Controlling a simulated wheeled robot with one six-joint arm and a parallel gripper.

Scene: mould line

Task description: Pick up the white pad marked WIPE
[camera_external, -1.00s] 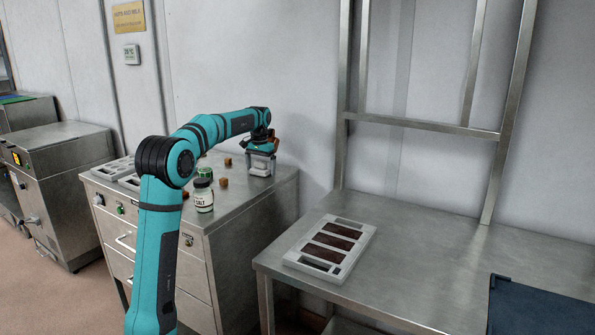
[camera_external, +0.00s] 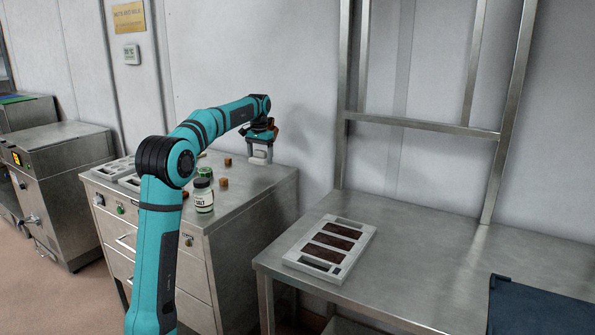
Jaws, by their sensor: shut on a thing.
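My gripper (camera_external: 260,150) is above the far right corner of the steel cabinet top (camera_external: 270,190). Its jaws are shut on a small whitish thing, which fits the white pad, held clear of the cabinet top. No WIPE marking can be read at this size, and the jaws hide part of the pad.
A jar labelled SALT (camera_external: 203,196) stands near the cabinet's front edge, with a green-lidded container behind it and small brown cubes (camera_external: 223,183) nearby. White moulds lie at the left. A mould with dark bars (camera_external: 287,257) lies on the right table. A dark blue mat (camera_external: 535,308) lies farther right.

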